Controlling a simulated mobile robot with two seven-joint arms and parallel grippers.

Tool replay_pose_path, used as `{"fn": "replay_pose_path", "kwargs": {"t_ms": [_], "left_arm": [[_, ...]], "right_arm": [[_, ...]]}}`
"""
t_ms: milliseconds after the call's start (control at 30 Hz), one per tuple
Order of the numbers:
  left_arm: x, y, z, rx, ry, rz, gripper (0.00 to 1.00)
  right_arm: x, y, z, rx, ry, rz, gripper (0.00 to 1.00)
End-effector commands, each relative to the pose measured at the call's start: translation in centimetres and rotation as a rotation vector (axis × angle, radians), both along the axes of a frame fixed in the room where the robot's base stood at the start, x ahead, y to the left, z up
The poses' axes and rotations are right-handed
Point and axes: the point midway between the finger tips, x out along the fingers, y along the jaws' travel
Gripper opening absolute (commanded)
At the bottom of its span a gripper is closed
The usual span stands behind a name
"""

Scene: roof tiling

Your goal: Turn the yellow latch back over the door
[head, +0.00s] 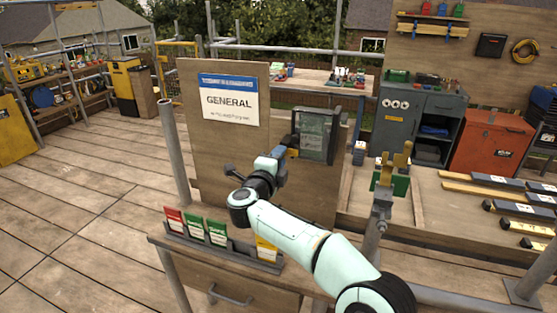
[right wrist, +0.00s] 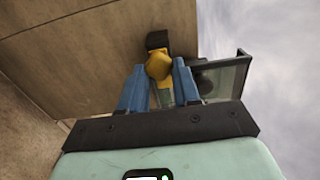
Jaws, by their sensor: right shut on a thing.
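My right gripper (head: 279,152) reaches up to the upright wooden board, at the left side of a dark-framed box with a clear door (head: 316,133). In the right wrist view, its blue fingers (right wrist: 160,88) are shut on the yellow latch (right wrist: 158,65), whose rounded head shows between and beyond the tips. A dark mount sits on the board behind the latch. The door's edge (right wrist: 228,78) shows to the right of the fingers in that view. In the head view my gripper hides most of the latch, and I cannot tell how it is turned. My left gripper is not in view.
A "GENERAL" sign (head: 229,101) is on the board, left of the box. Below, a ledge holds red, green and yellow cards (head: 196,228). A post with a green and yellow piece (head: 390,182) stands right of my arm.

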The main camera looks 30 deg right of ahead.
Motion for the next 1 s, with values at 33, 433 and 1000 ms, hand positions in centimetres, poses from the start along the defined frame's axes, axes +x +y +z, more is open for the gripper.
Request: {"fn": "replay_pose_path", "kwargs": {"t_ms": [33,433,1000], "left_arm": [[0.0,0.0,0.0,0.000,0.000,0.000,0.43],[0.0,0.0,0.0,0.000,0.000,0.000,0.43],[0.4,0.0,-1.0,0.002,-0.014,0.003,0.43]], "right_arm": [[0.0,0.0,0.0,0.001,-0.002,0.000,0.01],[0.0,0.0,0.0,0.000,0.000,0.000,0.56],[-5.4,6.5,0.0,-0.001,0.000,0.005,0.56]]}}
